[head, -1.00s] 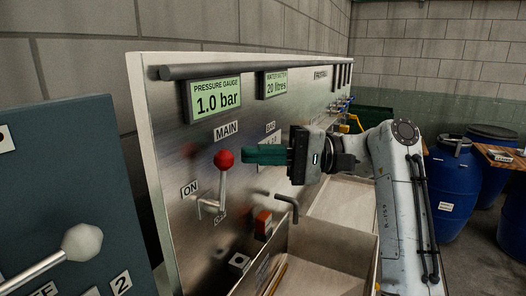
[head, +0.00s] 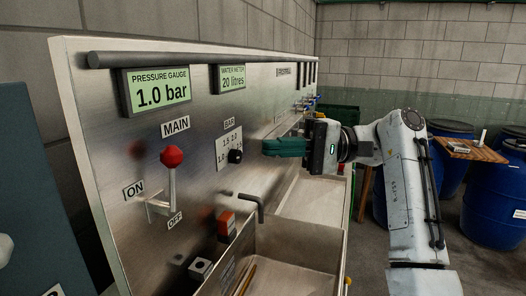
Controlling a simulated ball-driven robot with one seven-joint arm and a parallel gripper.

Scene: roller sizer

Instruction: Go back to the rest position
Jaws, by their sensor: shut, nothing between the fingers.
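My gripper (head: 268,147) has dark green fingers that are closed together with nothing held. It points left toward the steel panel (head: 200,110), in front of it and to the right of the black pressure knob (head: 235,156). A gap shows between the fingertips and the knob in the picture; the exact depth is hard to tell. The red-topped MAIN lever (head: 172,158) stands upright on the panel, with ON at its left and OFF below. The pressure gauge (head: 157,92) reads 1.0 bar.
Blue barrels (head: 493,200) and a wooden board (head: 470,151) stand at the right. A dark cabinet (head: 45,190) is at the left edge.

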